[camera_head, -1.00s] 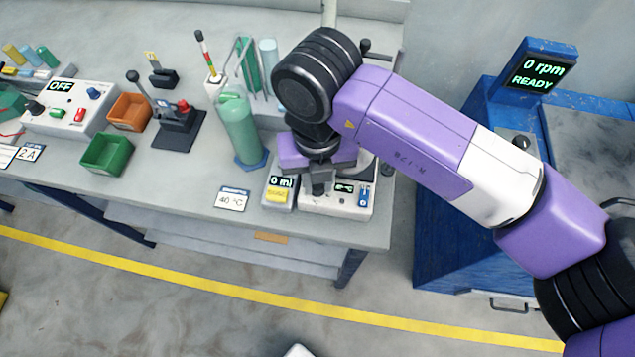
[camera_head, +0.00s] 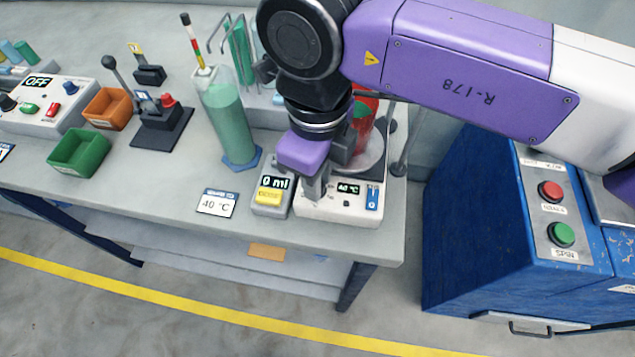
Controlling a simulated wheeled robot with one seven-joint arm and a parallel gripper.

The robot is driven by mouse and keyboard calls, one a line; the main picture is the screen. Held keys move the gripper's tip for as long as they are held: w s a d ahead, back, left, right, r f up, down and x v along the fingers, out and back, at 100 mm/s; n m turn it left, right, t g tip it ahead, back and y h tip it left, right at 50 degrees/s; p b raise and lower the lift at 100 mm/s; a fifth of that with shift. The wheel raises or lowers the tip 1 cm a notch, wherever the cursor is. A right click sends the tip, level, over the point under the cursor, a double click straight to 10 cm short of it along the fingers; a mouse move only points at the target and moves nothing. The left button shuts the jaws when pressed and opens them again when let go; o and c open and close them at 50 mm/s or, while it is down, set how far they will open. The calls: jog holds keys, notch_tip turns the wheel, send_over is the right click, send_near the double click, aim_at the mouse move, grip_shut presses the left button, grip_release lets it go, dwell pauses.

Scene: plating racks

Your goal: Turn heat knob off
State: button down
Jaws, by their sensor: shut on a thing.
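The white heater unit (camera_head: 338,211) stands at the front right corner of the grey bench, with a round plate on top. My gripper (camera_head: 316,190) points down at the left part of this panel. Its fingers are shut on the heat knob, which they hide. A red vessel (camera_head: 366,110) stands on the plate, partly behind my wrist.
A 0 ml box with a yellow button (camera_head: 270,195) stands close left of the heater. A 40 °C card (camera_head: 215,203) lies farther left. A green cylinder (camera_head: 228,125) stands behind them. A blue machine (camera_head: 480,225) is to the right, across a gap.

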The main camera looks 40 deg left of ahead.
jog(key=n+b, duration=0.2)
jog(key=n, duration=0.1)
jog(key=shift+n, duration=0.3)
jog(key=shift+r+n+b, duration=0.1)
jog(key=shift+n+b, duration=0.4)
jog(key=shift+n, duration=0.9)
jog(key=c, duration=1.3)
grip_release()
jog(key=shift+o, duration=0.2)
